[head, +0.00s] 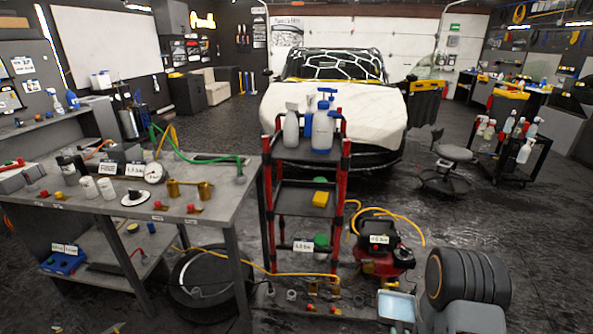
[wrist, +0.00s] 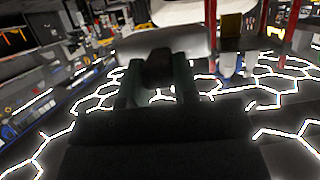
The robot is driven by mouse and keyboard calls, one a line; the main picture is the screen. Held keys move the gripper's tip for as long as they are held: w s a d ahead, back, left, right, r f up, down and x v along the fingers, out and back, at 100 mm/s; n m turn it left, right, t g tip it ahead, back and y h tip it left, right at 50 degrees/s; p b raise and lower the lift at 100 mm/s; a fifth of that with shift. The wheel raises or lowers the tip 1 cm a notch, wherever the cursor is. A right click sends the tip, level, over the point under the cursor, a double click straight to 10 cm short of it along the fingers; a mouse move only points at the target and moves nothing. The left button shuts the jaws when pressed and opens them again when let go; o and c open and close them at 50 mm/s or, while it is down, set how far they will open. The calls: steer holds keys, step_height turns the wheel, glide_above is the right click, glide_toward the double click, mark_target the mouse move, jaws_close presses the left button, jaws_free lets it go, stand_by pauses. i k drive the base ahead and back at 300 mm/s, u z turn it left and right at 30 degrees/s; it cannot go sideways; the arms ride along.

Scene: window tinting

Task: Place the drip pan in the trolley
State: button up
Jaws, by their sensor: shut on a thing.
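The drip pan (head: 397,306), a shallow tray with a pale blue inside, is low at the bottom right of the head view. In the wrist view its grey surface (wrist: 130,46) lies just beyond my fingers. My gripper (wrist: 158,72) is shut on a dark part at the pan's near edge, between two dark green fingers. In the head view the fingers are mostly cut off at the bottom edge. A red-and-black trolley (head: 305,185) with open shelves stands left of the pan, apart from it. Spray bottles (head: 322,125) stand on its top; a yellow block (head: 321,198) is on its middle shelf.
The grey workbench (head: 215,175) is left of the trolley, with a tire (head: 200,285) below. A stool (head: 445,165) and black bottle cart (head: 510,150) stand at right. Floor around the stool is clear.

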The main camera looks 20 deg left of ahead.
mark_target(295, 271)
steer(key=u, duration=1.8)
steer(key=i, duration=1)
steer(key=z, duration=0.05)
